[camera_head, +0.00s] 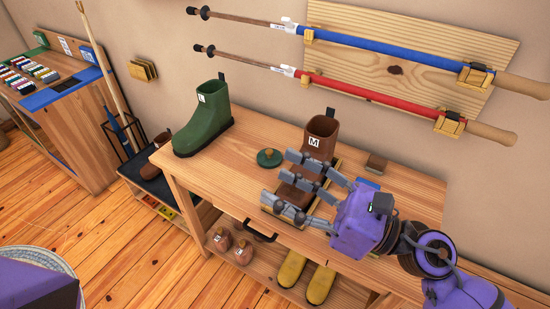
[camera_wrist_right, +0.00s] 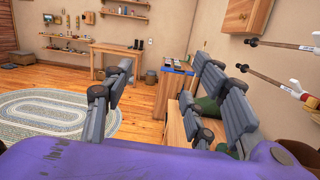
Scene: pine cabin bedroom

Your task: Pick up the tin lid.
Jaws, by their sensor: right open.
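The tin lid appears to be the small round dark-green disc with a brown knob (camera_head: 269,158). It lies flat on the wooden bench, between the green boot and the brown boot. My right gripper (camera_head: 280,178) is open and empty, above the bench in front of the brown boot. Its grey fingers point left, with the lid just beyond the upper fingertips, apart from them as far as I can tell. The right wrist view shows the spread fingers (camera_wrist_right: 160,85) with nothing between them; the lid is not visible there. My left gripper is not in view.
A green boot (camera_head: 203,118) stands at the bench's left end. A brown boot (camera_head: 320,138) marked M stands behind my right fingers. A small brown block (camera_head: 376,163) lies further right. Blue and red poles (camera_head: 385,96) hang on the wall. The bench's front left is clear.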

